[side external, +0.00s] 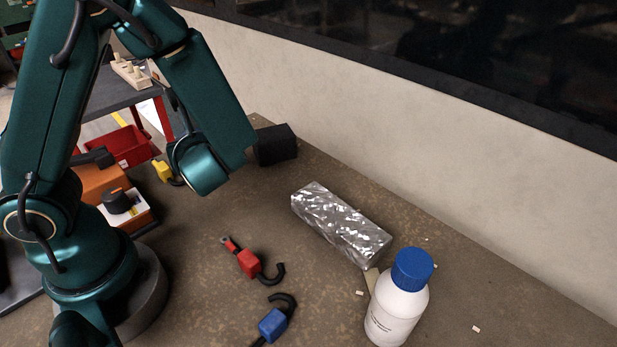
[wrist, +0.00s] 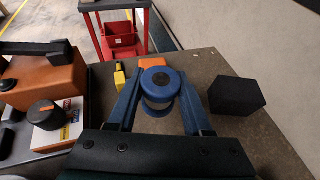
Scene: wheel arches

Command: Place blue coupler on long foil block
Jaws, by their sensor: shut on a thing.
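The long foil block (side external: 340,225) is a crinkled silver bar lying on the brown table, right of centre in the side view. It is outside the wrist view. The blue coupler (wrist: 160,90) is a short cylinder with blue ends and a pale middle band. My gripper (wrist: 161,96) is shut on the coupler, with one blue finger on each side. In the side view my arm hides the gripper and coupler. The wrist there is up and left of the foil block, well apart from it.
A white bottle with blue cap (side external: 399,300) stands close to the foil block's near end. A black block (side external: 276,145) lies behind. Red (side external: 248,262) and blue (side external: 272,324) hooked pieces lie in front. An orange case (wrist: 45,80) and red cart (wrist: 122,38) are also in view.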

